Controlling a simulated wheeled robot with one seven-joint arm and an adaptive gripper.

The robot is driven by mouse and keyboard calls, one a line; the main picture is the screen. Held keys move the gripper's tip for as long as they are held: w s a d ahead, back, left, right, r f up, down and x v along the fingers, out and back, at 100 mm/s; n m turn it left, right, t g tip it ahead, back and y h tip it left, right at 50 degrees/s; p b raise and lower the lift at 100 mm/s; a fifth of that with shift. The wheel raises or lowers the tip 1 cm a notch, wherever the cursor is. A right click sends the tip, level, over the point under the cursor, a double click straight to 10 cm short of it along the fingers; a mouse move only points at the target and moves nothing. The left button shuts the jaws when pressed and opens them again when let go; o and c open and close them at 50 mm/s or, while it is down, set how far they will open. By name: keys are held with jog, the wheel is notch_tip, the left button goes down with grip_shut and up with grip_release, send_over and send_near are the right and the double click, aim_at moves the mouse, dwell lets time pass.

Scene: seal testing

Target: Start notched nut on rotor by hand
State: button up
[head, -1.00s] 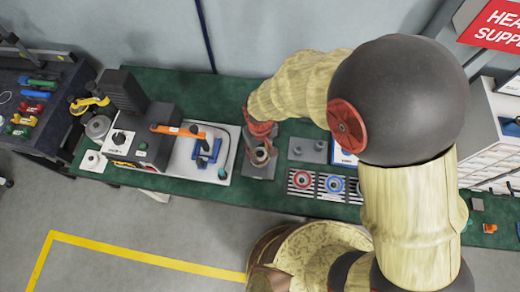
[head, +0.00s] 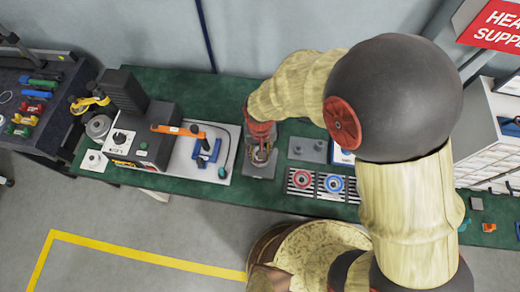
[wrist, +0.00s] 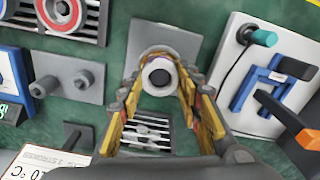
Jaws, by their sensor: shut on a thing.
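My gripper (wrist: 160,82) points down over a grey plate fixture (wrist: 178,38). The fixture also shows in the head view (head: 258,170). My fingers are on either side of a round part with a pale ring and dark centre (wrist: 160,76), which I take to be the notched nut at the rotor, and are shut on it. Whether the nut is seated on the thread, or level, I cannot tell. The rotor below is mostly hidden by the nut and fingers. In the head view my gripper (head: 262,150) partly covers the fixture.
To the left in the head view stands a test unit (head: 145,135) beside a white plate with a blue clamp (head: 207,150). To the right are a grey block with studs (head: 307,150) and a striped tray (head: 318,194) with red and blue rings. A slatted piece (wrist: 146,132) lies between my fingers' bases.

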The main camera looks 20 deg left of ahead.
jog(key=m, duration=0.3)
jog(key=shift+m, duration=0.3)
jog(key=shift+m+p, duration=0.3)
jog(key=shift+m, duration=0.7)
jog(key=o, duration=1.2)
jog(key=shift+o, duration=0.6)
notch_tip(320, 180, up, 9)
jog(key=p, duration=0.6)
